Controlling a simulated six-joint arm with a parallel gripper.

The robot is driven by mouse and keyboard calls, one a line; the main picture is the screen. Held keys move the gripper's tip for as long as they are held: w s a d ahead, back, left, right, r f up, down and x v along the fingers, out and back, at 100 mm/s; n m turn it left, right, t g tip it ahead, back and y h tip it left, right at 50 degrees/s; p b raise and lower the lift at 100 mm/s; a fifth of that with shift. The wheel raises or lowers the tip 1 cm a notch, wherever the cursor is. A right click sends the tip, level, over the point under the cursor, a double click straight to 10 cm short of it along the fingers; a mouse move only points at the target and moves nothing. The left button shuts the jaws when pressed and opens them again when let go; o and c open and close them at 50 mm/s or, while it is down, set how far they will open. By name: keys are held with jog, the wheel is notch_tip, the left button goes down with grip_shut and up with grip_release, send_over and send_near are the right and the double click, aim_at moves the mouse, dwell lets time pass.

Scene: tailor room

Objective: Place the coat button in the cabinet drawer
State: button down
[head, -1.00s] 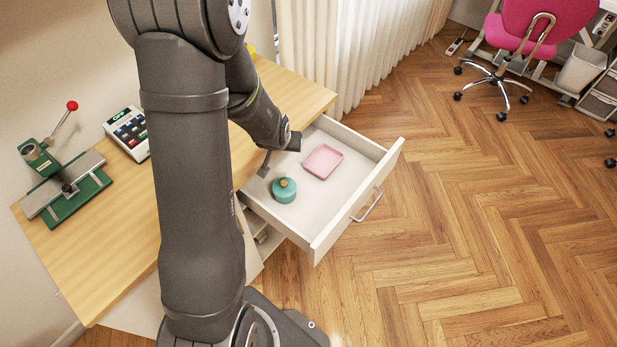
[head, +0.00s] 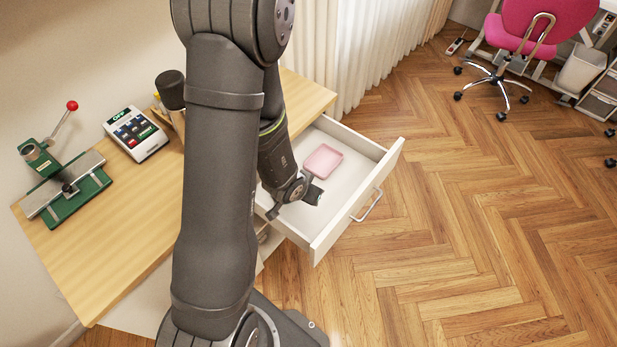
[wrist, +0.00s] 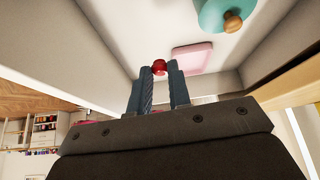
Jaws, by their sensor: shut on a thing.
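A small round red thing, likely the coat button (wrist: 159,68), sits between my fingertips in the wrist view. My gripper (wrist: 159,75) is shut on it. The cabinet drawer (head: 334,236) is pulled open in the head view. My gripper (head: 297,195) is over the drawer's near left part there, and the button cannot be made out. In the wrist view the drawer's pale inside surrounds the fingers. Whether the button touches the drawer floor is hard to tell.
A pink tray (head: 323,160) lies in the drawer. A teal jar (wrist: 226,13) with a wooden knob shows in the wrist view, also in the drawer. A green press (head: 68,188) and a keypad device (head: 136,134) stand on the wooden tabletop (head: 100,245).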

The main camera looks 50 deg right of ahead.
jog(key=s, duration=0.1)
send_near(314, 214)
jog(key=shift+m, duration=0.4)
jog(key=shift+x, duration=3)
jog(key=shift+w+d, duration=0.1)
jog(key=c, duration=1.3)
grip_release()
jog(key=shift+c, duration=0.2)
jog(key=shift+r, duration=0.35)
jog(key=v, duration=1.1)
jog(key=shift+a+r, duration=0.2)
